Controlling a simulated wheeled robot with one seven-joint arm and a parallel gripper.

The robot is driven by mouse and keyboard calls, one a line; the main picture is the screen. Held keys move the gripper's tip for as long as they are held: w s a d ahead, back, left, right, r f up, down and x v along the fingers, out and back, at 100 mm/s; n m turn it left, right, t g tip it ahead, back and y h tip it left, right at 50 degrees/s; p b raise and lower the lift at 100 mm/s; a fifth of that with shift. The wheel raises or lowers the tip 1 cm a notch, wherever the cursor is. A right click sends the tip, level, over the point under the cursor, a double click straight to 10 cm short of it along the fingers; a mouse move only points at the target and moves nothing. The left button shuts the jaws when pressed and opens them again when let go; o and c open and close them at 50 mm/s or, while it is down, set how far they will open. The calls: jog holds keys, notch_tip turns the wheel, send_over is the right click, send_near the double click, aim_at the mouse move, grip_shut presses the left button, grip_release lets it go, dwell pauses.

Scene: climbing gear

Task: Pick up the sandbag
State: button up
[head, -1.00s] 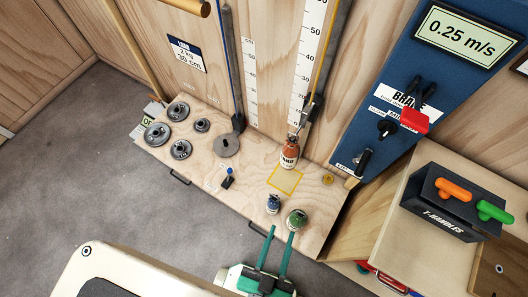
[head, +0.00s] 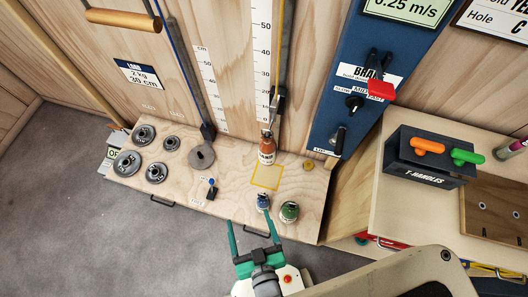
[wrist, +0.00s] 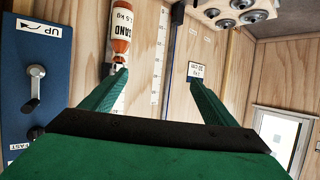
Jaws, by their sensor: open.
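The fingers also show in the wrist view (wrist: 158,76).
A blue canister (head: 262,202) and a green one (head: 289,212) stand at the bench's front edge, between my gripper and the sandbag. Several grey weight discs (head: 144,135) lie at the left. A blue crank panel (head: 345,90) and a black T-handle box (head: 415,165) are at the right.

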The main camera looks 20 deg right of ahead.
jog(key=w+d+f+m+g+h, duration=0.1)
jog(key=w+d+f+g, duration=0.15)
jog(key=w+f, duration=0.45)
jog(key=m+g+h, duration=0.4)
jog(key=m+g, duration=0.2)
jog(key=m, duration=0.2)
send_near(263, 152)
jog(key=shift+t, duration=0.25)
jog(key=x, duration=0.5)
jog(key=shift+s+f, duration=0.1)
jog(key=shift+s, duration=0.05)
jog(key=x, duration=1)
jog(key=shift+d+f, duration=0.2)
jog(key=shift+d, duration=0.15)
jog(key=c, duration=2)
jog(key=shift+w+r, duration=0.15)
jog(key=shift+w, duration=0.1)
grip_shut()
